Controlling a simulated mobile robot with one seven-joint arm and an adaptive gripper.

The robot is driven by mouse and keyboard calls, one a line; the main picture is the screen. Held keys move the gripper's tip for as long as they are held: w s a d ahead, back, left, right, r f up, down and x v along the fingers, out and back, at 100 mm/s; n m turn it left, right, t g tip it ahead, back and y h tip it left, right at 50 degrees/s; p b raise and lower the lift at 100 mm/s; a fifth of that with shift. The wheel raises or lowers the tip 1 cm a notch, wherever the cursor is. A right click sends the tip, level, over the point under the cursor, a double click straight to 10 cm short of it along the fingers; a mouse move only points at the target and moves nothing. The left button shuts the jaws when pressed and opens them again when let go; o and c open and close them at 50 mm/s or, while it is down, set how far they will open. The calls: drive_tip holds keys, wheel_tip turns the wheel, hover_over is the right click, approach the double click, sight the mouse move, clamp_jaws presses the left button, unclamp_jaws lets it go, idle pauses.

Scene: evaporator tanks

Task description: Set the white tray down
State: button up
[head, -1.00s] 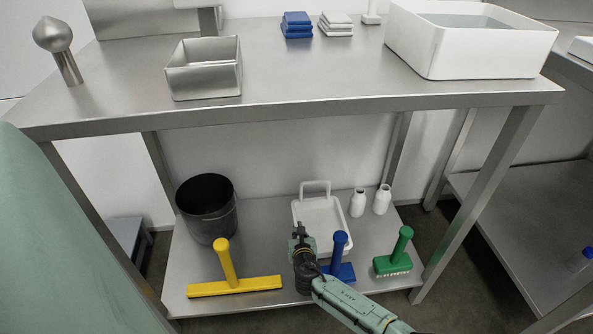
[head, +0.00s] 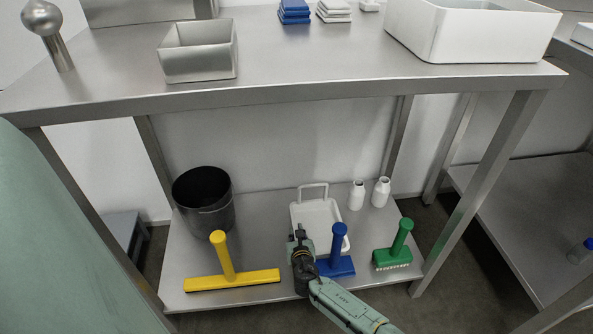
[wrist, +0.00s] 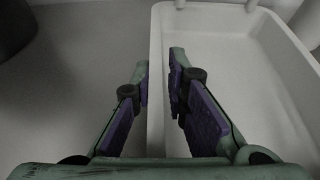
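The white tray (head: 312,214) is a shallow box with a loop handle at its far end. It is over the lower shelf (head: 265,207) of the steel table, between the black bucket and the white bottles, and looks about level. My gripper (head: 299,237) is at its near left side in the head view. I cannot tell whether the tray's underside touches the shelf.
A black bucket (head: 203,204) stands left. A yellow squeegee (head: 228,268), a blue brush (head: 337,258) and a green brush (head: 396,250) stand along the front. White bottles (head: 380,193) stand behind right. The steel tabletop (head: 290,75) overhangs the shelf.

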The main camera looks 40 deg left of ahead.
drive_tip(key=shift+o, duration=0.8)
drive_tip(key=shift+r, duration=0.1)
drive_tip(key=shift+s+d+r, duration=0.1)
drive_tip(key=shift+d+r, duration=0.05)
drive_tip(key=p+v, duration=0.3)
drive_tip(key=v, duration=0.7)
drive_tip(key=shift+s+d+r, duration=0.1)
drive_tip(key=shift+d+r, duration=0.05)
drive_tip(key=shift+r, duration=0.05)
drive_tip(key=shift+s+d+r, duration=0.15)
drive_tip(key=shift+s+d, duration=0.25)
drive_tip(key=shift+s, duration=0.05)
